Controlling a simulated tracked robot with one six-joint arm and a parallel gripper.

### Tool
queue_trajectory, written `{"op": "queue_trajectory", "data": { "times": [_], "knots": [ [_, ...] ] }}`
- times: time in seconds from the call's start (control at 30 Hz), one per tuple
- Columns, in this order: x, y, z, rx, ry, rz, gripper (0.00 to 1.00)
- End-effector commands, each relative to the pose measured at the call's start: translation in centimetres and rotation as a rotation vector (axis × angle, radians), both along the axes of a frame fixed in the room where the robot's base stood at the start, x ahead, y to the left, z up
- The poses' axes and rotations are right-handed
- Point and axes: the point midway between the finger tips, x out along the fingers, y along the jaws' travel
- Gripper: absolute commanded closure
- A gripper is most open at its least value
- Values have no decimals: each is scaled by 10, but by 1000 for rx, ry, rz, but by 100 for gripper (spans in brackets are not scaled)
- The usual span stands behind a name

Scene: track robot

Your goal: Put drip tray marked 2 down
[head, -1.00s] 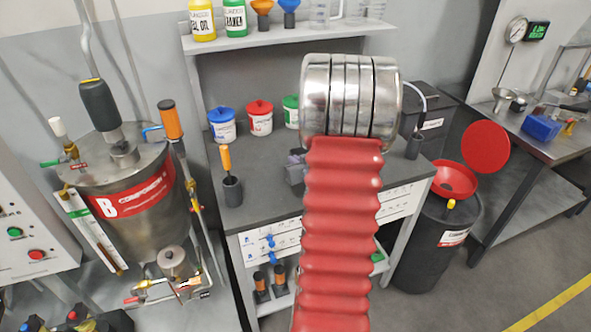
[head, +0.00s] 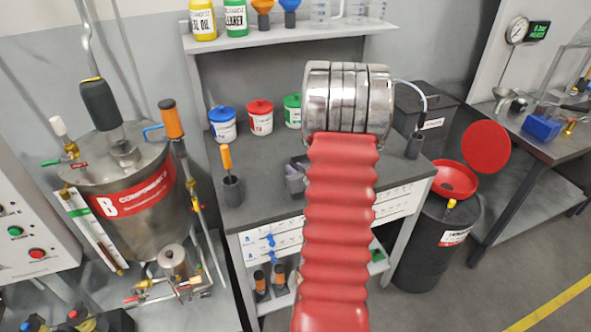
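My red bellows-covered arm with its metal joint fills the middle of the head view, and my gripper is hidden. I cannot make out a drip tray marked 2 in the view. The grey workbench (head: 262,158) stands behind my arm. A small grey object (head: 295,182) on it is partly covered by the arm, and I cannot tell what it is.
Blue (head: 222,126), red (head: 260,118) and green-lidded (head: 292,112) tubs stand at the bench's back. A holder with an orange-handled tool (head: 229,180) is at its left. A steel tank (head: 135,200) is left; a black drum with red funnel (head: 437,235) is right.

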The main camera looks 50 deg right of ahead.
Motion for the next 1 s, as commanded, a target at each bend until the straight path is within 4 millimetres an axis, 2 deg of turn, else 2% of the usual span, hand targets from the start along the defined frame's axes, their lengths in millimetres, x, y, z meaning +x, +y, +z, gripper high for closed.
{"op": "queue_trajectory", "data": {
  "times": [0.33,0.47,1.0],
  "knots": [
    [0,0,3,-1,-1,0,79],
    [-7,4,6,0,0,-1,79],
    [-63,37,34,-1,0,-2,79]
  ]
}}
